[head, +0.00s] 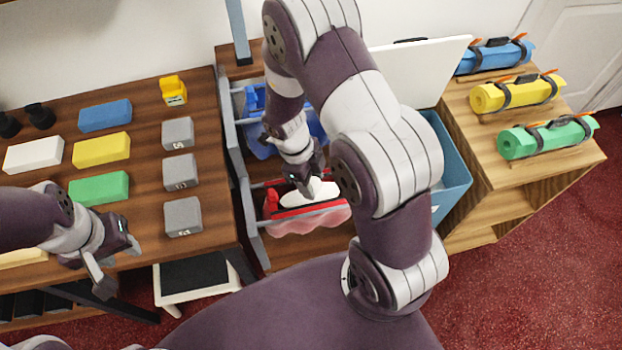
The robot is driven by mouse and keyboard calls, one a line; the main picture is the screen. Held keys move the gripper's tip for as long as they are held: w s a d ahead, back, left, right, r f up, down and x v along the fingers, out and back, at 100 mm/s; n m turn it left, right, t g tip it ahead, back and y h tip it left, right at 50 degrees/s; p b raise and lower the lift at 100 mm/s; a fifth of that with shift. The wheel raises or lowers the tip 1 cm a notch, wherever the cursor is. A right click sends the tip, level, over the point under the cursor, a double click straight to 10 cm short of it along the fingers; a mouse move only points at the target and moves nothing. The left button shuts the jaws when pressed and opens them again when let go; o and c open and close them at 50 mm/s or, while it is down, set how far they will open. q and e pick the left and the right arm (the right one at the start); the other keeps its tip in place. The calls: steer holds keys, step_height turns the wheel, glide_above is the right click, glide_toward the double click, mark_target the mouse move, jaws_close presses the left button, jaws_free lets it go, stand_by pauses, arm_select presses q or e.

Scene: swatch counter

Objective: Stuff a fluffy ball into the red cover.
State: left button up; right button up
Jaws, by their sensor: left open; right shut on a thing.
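The red cover (273,204) hangs in the rack left of the blue bin, with a red rim, a dark opening and a pale pink bag part below. My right gripper (316,184) points down over the cover's opening and is shut on a white fluffy ball (322,194). The ball sits at the opening; how far it is inside cannot be told. My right arm hides the cover's right end. My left gripper (112,272) is open and empty, in front of the left table's edge, well away from the cover.
A blue cover (253,104) hangs behind the red one. The left table (142,160) bears coloured blocks, grey blocks and a yellow item (173,91). A blue bin (453,165) with a raised white lid (425,68) stands right. A wooden shelf (515,176) holds rolled mats.

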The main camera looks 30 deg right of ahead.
steer(key=shift+a, duration=0.1)
stand_by(0.3)
steer(key=shift+p, duration=0.35)
steer(key=shift+f, duration=0.15)
steer(key=o, duration=1.2)
steer(key=shift+c, duration=0.2)
